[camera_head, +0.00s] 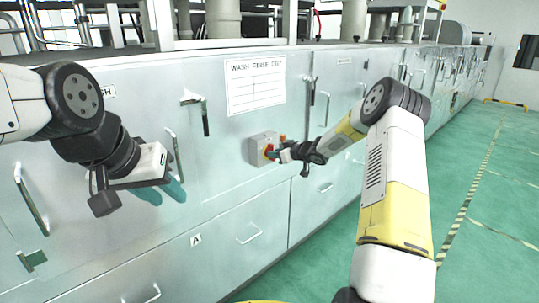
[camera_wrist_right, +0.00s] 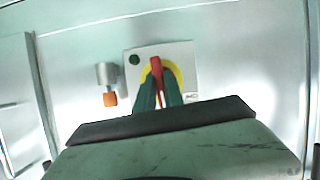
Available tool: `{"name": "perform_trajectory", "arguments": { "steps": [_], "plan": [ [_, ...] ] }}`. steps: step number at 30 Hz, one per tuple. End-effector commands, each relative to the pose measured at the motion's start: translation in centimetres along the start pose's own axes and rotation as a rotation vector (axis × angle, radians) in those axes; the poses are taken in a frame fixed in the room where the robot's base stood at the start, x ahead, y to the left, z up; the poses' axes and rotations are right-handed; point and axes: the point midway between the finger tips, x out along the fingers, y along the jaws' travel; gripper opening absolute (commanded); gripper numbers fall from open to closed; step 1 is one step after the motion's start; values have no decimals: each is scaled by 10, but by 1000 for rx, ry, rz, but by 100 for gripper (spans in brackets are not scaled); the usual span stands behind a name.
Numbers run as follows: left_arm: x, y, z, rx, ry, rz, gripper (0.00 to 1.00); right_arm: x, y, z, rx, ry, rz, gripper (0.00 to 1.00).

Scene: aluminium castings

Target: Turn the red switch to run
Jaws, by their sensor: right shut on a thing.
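The red switch (camera_wrist_right: 157,68) sits on a yellow round plate on a pale grey box (camera_head: 259,149) fixed to the cabinet front. My right gripper (camera_head: 277,153) is at the box. In the right wrist view its two green fingertips (camera_wrist_right: 158,90) close on the red handle from both sides. The handle points about straight up and down in that view. The fingers hide its lower part. My left gripper (camera_head: 165,190) hangs in front of the cabinet at the left, away from the switch. Its teal fingers show, but the gap between them is unclear.
Beside the switch box is a grey fitting with an orange end (camera_wrist_right: 110,98). A paper chart (camera_head: 255,83) is on the cabinet above the box. Door handles (camera_head: 175,155) stick out of the cabinet front. The green floor (camera_head: 480,190) at the right is clear.

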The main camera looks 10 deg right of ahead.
Motion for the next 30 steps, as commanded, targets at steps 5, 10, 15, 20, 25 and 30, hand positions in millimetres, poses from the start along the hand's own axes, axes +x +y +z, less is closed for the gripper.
{"name": "perform_trajectory", "arguments": {
  "steps": [5,10,15,20,25,30],
  "plan": [
    [0,0,0,0,0,0,34,0,1,0,62,2,-24,0],
    [0,0,0,0,0,0,34,0,1,-1,92,3,-37,0],
    [0,0,0,0,0,0,34,0,1,-1,100,3,-40,0],
    [0,0,0,0,0,0,34,0,1,-1,101,3,-40,0],
    [0,0,0,0,0,0,34,0,1,-2,101,4,-40,22],
    [0,0,0,0,0,0,34,0,1,-1,100,3,-40,35]
  ]
}}
